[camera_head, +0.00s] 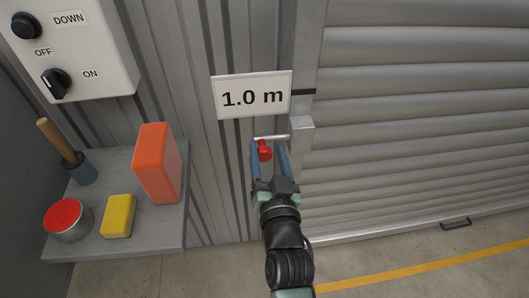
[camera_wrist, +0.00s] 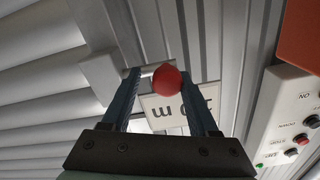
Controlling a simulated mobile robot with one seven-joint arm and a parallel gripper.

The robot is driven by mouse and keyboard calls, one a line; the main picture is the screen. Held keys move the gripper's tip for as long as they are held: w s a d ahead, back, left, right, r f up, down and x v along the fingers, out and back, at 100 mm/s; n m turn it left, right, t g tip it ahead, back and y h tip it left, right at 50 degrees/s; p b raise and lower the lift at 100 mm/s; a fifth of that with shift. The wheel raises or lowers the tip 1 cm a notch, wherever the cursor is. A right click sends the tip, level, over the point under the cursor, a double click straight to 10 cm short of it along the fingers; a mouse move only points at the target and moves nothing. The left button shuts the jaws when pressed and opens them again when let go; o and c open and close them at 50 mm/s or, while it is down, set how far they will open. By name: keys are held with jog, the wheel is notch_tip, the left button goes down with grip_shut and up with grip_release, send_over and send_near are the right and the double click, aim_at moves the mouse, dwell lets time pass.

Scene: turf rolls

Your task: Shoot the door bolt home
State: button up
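The door bolt is a thin silver rod (camera_head: 270,137) lying level beside the shutter's edge, with a red knob (camera_head: 264,152) on it. The rod's right end reaches toward a grey metal block (camera_head: 301,124) on the door's side; I cannot tell whether it enters the block. My gripper (camera_head: 268,146) is open, its two blue fingers on either side of the knob. In the wrist view the red knob (camera_wrist: 167,80) sits between the fingers, nearer the right one, with a gap on the left. The grey block (camera_wrist: 103,76) is left of the fingers there.
The ribbed roller shutter (camera_head: 430,110) fills the right. A "1.0 m" sign (camera_head: 252,96) hangs just above the bolt. At left, a grey shelf (camera_head: 165,234) holds an orange block, yellow sponge, tin and wooden-handled tool, below a switch box (camera_head: 100,55).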

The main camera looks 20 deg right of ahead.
jog(key=shift+o, duration=0.7)
jog(key=shift+a, duration=0.1)
jog(key=v, duration=1.3)
jog(key=shift+r, duration=0.1)
jog(key=w+a+r+n+t+y, duration=0.1)
jog(key=w+a+r+t, duration=0.15)
jog(key=r, duration=0.65)
jog(key=w+a+r+n+t+y, duration=0.1)
jog(key=w+a+r+n, duration=0.15)
jog(key=r, duration=0.75)
jog(key=w+a+r+n+t+y, duration=0.1)
jog(key=w+a+r+t, duration=0.2)
jog(key=r, duration=0.6)
jog(key=s+a+r+n+t+y+p, duration=0.1)
jog(key=s+a+r+p, duration=0.2)
jog(key=r+p, duration=0.5)
jog(key=s+a+r+n+t+y+p, duration=0.1)
jog(key=r+p, duration=0.6)
jog(key=r, duration=2)
jog(key=shift+s+a+t+p, duration=0.35)
jog(key=shift+s+a+t, duration=0.4)
jog(key=shift+s+a, duration=0.35)
